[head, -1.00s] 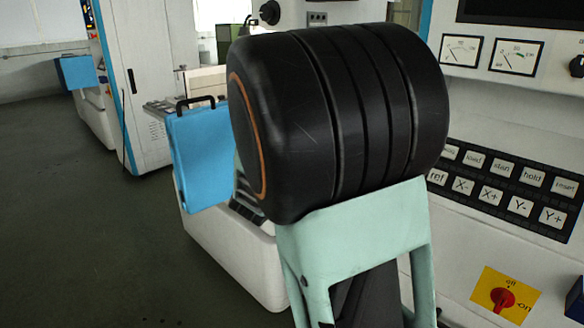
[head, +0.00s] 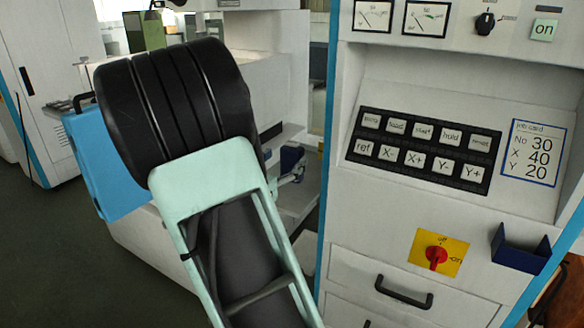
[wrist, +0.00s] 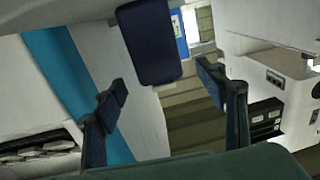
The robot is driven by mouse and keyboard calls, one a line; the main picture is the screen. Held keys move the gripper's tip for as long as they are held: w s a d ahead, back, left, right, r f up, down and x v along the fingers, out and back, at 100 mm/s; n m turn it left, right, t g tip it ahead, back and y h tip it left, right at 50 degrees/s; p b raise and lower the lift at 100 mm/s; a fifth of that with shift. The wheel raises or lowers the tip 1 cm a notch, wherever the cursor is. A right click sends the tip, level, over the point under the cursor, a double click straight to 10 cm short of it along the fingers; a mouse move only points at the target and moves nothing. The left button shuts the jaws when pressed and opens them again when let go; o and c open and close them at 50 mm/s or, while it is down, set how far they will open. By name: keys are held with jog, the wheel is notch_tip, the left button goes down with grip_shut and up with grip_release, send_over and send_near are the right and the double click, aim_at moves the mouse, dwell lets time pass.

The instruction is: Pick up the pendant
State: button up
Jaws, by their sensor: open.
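A dark blue rounded block (wrist: 147,42), which seems to be the pendant, shows at the top middle of the wrist view, against a white panel. My gripper (wrist: 162,82) is open, with one dark finger on each side of the view. The block lies in the direction of the gap, up past the fingertips, and neither finger appears to touch it. In the head view my arm hides most of the gripper. A small dark blue shape (head: 290,160) shows there beside the arm; I cannot tell whether it is the pendant or a finger.
A white machine cabinet has a black key panel (head: 424,150), a red switch (head: 436,256) and an open dark blue holder (head: 520,250). A drawer handle (head: 403,292) sticks out below. A light blue case (head: 105,165) stands left of my arm. The floor at the left is clear.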

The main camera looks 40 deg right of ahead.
aim_at(289, 155)
jog(key=x, duration=0.3)
jog(key=shift+w+d, duration=0.15)
jog(key=shift+d, duration=0.15)
jog(key=c, duration=1.4)
